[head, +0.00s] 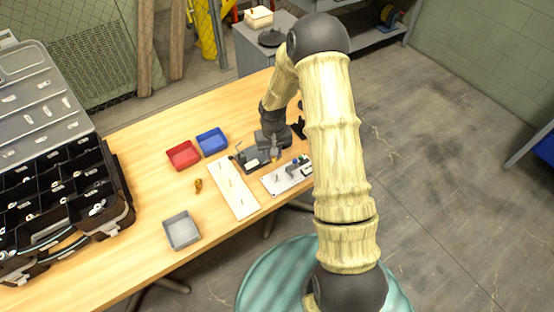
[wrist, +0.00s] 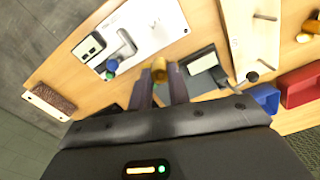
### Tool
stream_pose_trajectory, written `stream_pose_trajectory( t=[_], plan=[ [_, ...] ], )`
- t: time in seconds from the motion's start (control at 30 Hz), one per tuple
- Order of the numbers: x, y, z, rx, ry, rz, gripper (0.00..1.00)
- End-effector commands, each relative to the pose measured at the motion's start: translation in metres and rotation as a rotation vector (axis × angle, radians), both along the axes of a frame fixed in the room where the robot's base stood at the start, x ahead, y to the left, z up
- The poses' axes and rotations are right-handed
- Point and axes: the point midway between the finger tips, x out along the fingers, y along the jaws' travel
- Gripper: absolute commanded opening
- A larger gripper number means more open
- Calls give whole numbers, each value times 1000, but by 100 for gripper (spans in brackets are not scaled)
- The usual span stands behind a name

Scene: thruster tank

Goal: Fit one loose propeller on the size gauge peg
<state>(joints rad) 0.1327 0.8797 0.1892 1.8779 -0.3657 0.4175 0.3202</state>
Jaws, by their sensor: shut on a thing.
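My gripper (wrist: 158,92) is shut on a small brass-coloured piece, probably a propeller (wrist: 159,68), between its fingertips. In the head view my gripper (head: 275,154) is low over the right part of the table, between a dark plate and a white plate. A long pale board with several upright pegs (head: 241,203) lies to the left; its pegs also show in the wrist view (wrist: 262,45). I cannot tell which peg is the size gauge. Another brass piece (head: 198,186) lies loose on the table, left of the board.
A white plate (head: 272,183) carries a grey bent fitting and a small device. Red (head: 183,155), blue (head: 212,141) and grey (head: 182,230) trays stand left. An open black case (head: 115,200) fills the far left.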

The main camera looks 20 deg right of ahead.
Motion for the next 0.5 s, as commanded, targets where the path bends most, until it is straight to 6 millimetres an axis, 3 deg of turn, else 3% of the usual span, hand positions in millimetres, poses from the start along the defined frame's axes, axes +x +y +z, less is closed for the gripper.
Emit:
stream_pose_trajectory(
  t=[0.13, 0.33, 0.5],
  plan=[
    [-8, 0, 1, -1, -2, 51, 0],
    [-38, -2, 6, -1, -3, 247, 0],
    [-44, -3, 8, 1, -5, 290, 0]
  ],
)
